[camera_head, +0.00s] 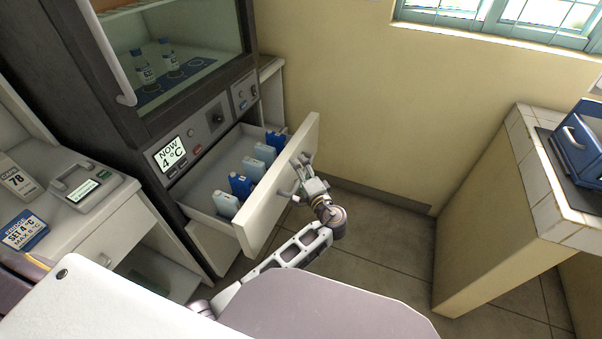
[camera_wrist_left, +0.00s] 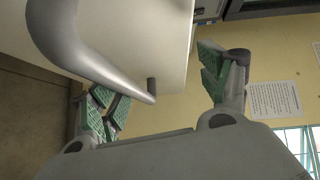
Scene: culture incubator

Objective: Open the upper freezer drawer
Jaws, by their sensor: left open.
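The upper drawer (camera_head: 276,197) under the glass-fronted cabinet is pulled well out, and several blue and pale ice-pack-like bottles stand inside it. My left gripper (camera_head: 298,179) is at the outer face of its white front panel. In the left wrist view, my left gripper (camera_wrist_left: 160,92) is open, with green pads on both sides. A curved grey handle (camera_wrist_left: 88,52) reaches in between the fingers, closer to the left one, beside the pale drawer front (camera_wrist_left: 140,28). Whether a finger touches the handle cannot be told. My right gripper is not in view.
The cabinet (camera_head: 110,90) has a closed glass door and a display (camera_head: 169,153) reading 4 °C. A white lower panel (camera_head: 207,248) sits under the drawer. A tiled counter (camera_head: 545,180) with a blue box (camera_head: 584,140) stands right. Floor between is clear.

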